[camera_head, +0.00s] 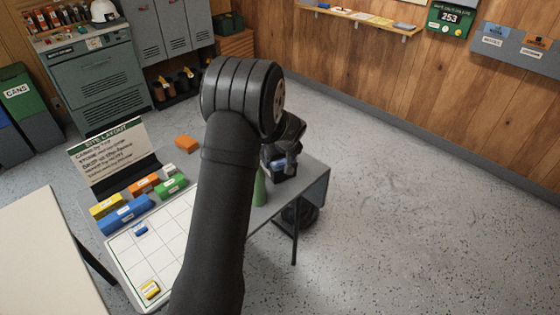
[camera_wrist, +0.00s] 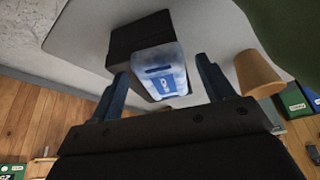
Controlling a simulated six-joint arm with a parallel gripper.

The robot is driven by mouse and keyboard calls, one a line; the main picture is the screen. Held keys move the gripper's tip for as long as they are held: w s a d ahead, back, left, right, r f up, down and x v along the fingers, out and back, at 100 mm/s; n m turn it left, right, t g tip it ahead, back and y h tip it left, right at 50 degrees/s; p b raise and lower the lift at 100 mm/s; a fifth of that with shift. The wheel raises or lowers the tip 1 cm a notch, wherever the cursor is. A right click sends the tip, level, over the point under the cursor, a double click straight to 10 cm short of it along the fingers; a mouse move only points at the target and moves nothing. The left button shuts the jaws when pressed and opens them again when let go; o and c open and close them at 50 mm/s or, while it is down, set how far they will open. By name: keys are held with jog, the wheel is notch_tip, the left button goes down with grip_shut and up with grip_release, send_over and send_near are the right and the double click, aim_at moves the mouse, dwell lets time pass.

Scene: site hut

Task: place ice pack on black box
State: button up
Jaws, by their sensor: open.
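The ice pack (camera_wrist: 165,82), pale blue with a darker blue label, lies against the top of the black box (camera_wrist: 140,36) in the wrist view. In the head view the blue ice pack (camera_head: 277,164) shows on the black box (camera_head: 284,175), on the grey table's far right part. My gripper (camera_wrist: 162,67) is open, with one finger on each side of the ice pack. A gap shows between the pack and the right finger; contact at the left finger is unclear. In the head view my gripper (camera_head: 284,150) is just above the box, its fingers hard to make out.
A green bottle-like thing (camera_head: 259,188) stands close left of the box; the wrist view shows a tan cork-like end (camera_wrist: 257,73) near the right finger. Colored blocks (camera_head: 125,215) and a white grid board (camera_head: 165,240) lie left of my arm. Floor at right is clear.

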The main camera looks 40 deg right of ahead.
aim_at(280, 163)
jog(key=v, duration=1.2)
jog(key=shift+f, duration=0.2)
jog(key=x, duration=1.2)
jog(key=shift+w+f, duration=0.1)
jog(key=shift+f, duration=0.1)
notch_tip(280, 163, up, 3)
jog(key=shift+f, duration=0.1)
jog(key=shift+r, duration=0.6)
